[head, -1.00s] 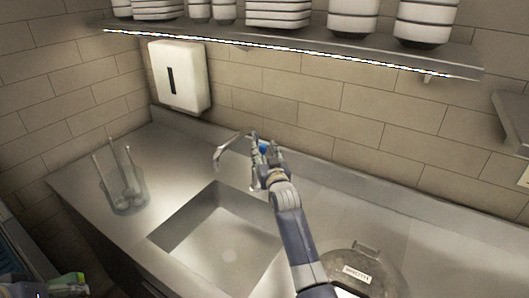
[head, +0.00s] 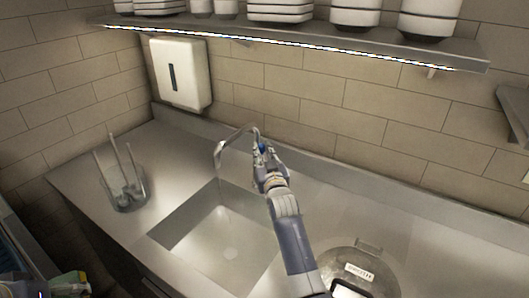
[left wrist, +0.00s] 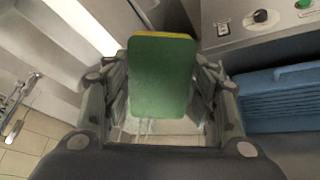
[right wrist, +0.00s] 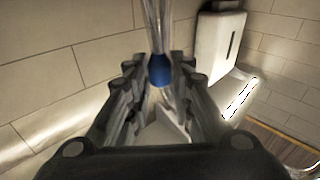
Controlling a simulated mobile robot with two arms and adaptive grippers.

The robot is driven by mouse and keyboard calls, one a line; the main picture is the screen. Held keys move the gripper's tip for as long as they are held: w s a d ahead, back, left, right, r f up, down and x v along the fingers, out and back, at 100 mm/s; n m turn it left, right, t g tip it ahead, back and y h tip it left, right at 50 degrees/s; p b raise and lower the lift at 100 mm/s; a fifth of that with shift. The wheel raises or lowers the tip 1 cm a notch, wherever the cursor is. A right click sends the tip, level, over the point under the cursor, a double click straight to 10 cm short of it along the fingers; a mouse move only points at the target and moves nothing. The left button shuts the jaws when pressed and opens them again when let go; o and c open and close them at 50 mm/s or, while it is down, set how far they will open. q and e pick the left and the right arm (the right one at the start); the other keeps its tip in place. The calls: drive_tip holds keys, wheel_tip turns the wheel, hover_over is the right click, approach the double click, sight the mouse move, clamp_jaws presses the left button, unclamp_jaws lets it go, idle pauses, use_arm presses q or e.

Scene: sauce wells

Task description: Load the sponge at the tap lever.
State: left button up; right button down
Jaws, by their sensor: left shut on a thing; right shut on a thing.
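The sponge (left wrist: 161,78), green with a yellow edge, shows in the left wrist view. My left gripper (left wrist: 160,95) is shut on it, with a finger at each side. The metal tap (head: 237,133) stands behind the sink in the head view. Its lever has a blue part (right wrist: 160,70), which shows between the fingers of my right gripper (right wrist: 160,88) in the right wrist view. My right gripper is shut on the lever. In the head view it reaches the tap from the front (head: 262,150) and partly hides the lever.
The empty sink basin (head: 220,238) lies below the tap. A clear container (head: 127,192) with utensils stands left. A round labelled lid (head: 362,262) sits on the right counter. A dispenser (head: 181,74) hangs on the wall, and a shelf (head: 300,48) with dishes runs above.

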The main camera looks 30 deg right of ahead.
drive_tip(key=c, duration=1.4)
unclamp_jaws()
drive_tip(key=shift+a+f, duration=0.15)
drive_tip(key=shift+f, duration=0.1)
drive_tip(key=shift+r, duration=0.1)
drive_tip(key=shift+s, duration=0.1)
drive_tip(key=shift+s, duration=0.2)
drive_tip(key=v, duration=1.1)
drive_tip(key=shift+s+a, duration=0.2)
drive_tip(key=shift+s, duration=0.05)
